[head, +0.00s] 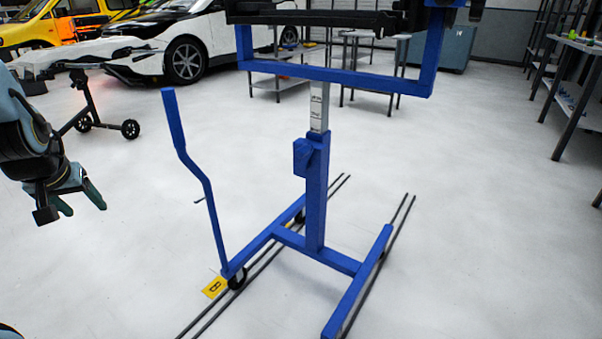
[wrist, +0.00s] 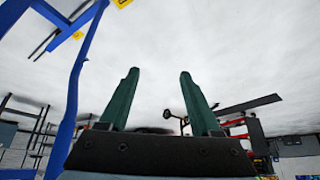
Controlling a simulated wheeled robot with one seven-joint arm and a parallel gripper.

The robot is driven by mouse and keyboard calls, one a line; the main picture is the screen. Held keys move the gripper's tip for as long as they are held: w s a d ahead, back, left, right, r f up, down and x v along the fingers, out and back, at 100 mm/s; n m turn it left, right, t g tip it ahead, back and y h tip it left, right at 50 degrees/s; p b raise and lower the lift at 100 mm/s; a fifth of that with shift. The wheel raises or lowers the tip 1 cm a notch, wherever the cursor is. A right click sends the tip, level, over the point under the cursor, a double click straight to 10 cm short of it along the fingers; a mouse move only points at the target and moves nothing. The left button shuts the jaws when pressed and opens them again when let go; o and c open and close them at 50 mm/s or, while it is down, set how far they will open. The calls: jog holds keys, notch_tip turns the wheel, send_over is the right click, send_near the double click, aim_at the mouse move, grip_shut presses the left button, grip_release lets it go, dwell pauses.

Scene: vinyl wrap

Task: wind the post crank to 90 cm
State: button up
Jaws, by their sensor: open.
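A blue wheeled stand with an upright post (head: 316,200) stands at the middle of the head view. A silver inner post (head: 319,108) with dark scale marks rises from it; the numbers are too small to read. A small blue block (head: 303,157), perhaps the crank, sits on the post's upper left side; I cannot make out its handle. My gripper (head: 80,203) is at the far left, well apart from the post, pointing down. It also shows in the wrist view (wrist: 160,78), its two green fingers apart with nothing between them.
A tall bent blue bar (head: 191,170) rises from the stand's left foot, between my gripper and the post. A yellow "B" tag (head: 214,287) is at its base. Dark floor rails (head: 372,270) run under the stand. A black wheeled stand (head: 88,105) is behind my gripper.

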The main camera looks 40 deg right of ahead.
jog(key=w+d+f+m+t+h, duration=0.1)
jog(key=w+d+m+h, duration=0.1)
jog(key=d, duration=0.5)
jog(key=w+d+f+m+t+h, duration=0.1)
jog(key=w+d+m+t+h, duration=0.15)
jog(key=d, duration=0.45)
jog(key=m+g+h, duration=0.5)
jog(key=m+h, duration=0.4)
jog(key=h, duration=0.2)
send_near(298, 154)
jog(key=d, duration=0.2)
jog(key=x, duration=1)
jog(key=shift+w+a, duration=0.1)
jog(key=shift+w, duration=0.05)
grip_shut()
